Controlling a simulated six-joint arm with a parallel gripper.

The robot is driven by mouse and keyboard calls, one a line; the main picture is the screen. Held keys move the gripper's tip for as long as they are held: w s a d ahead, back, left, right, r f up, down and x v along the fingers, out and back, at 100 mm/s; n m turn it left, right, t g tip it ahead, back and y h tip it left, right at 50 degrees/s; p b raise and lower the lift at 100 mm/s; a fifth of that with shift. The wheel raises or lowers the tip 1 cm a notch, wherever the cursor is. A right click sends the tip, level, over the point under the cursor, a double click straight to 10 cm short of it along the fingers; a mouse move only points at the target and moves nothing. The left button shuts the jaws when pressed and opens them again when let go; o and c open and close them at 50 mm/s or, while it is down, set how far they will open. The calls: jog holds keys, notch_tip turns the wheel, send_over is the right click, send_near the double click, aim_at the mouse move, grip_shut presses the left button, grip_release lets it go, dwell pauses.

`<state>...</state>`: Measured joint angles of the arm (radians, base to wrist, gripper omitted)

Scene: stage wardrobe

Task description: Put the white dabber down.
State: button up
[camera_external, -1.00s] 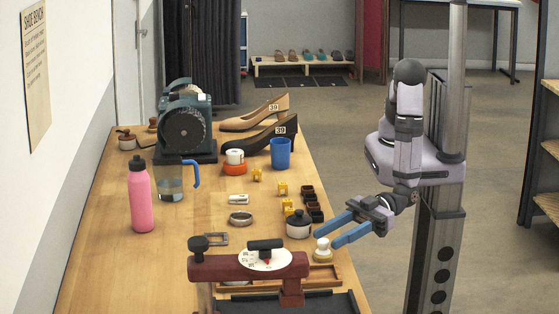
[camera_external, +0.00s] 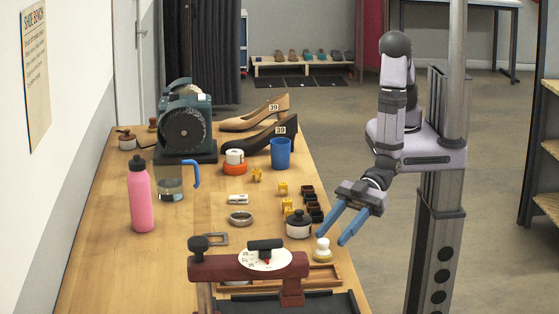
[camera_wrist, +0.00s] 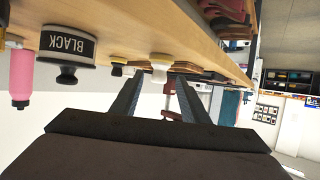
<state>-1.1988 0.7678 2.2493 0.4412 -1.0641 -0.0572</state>
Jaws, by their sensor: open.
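The white dabber (camera_external: 323,251) stands upright on the bench near its right edge, beside the wooden tray. It has a yellowish base and a white knob. It also shows in the wrist view (camera_wrist: 160,68), where the picture is turned upside down.
A black-lidded pot (camera_external: 299,226), labelled BLACK in the wrist view, stands close left of the dabber. A dark red sizing device (camera_external: 240,266) and a wooden tray (camera_external: 328,278) lie in front. A pink bottle (camera_external: 141,200) stands far left. Free floor lies right of the bench.

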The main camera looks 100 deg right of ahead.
aim_at(326, 241)
jog(key=shift+w+a+p, duration=0.4)
jog(key=shift+w, duration=0.05)
jog(key=shift+p+x, duration=0.7)
jog(key=shift+x, duration=1.35)
grip_shut()
